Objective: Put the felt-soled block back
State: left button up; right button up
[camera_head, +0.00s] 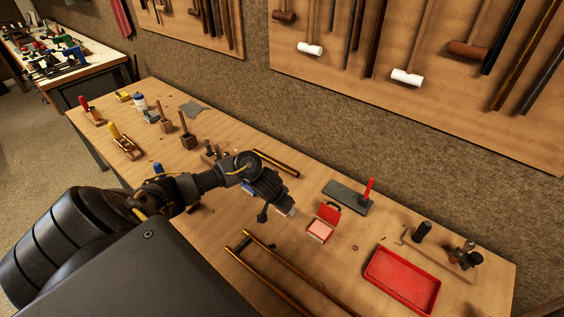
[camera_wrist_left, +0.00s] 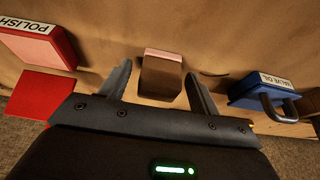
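The felt-soled block (camera_wrist_left: 160,80) is a small brown block with a pale pink felt layer along one edge. In the left wrist view it lies between my left gripper's two fingers (camera_wrist_left: 158,70), with a gap on each side. The fingers are apart, and I cannot tell how far down they reach beside it. In the head view my left gripper (camera_head: 277,204) is low over the middle of the bench and hides most of the block; a pale patch at its tip may be the felt. My right gripper is not in view.
An open red polish tin (camera_wrist_left: 42,44) stands left of the block, and a blue valve oil box (camera_wrist_left: 263,91) right of it. Brass tubes (camera_head: 275,277), a red tray (camera_head: 403,281) and a dark slab (camera_head: 345,198) with a red-handled tool lie around. Bare bench lies between them.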

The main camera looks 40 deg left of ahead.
pick_arm(q)
jog(key=shift+r, duration=0.1)
jog(key=shift+r, duration=0.3)
jog(key=p+v, duration=0.4)
jog(key=v, duration=0.7)
jog(key=shift+s+r+p, duration=0.25)
jog(key=shift+r+p, duration=0.05)
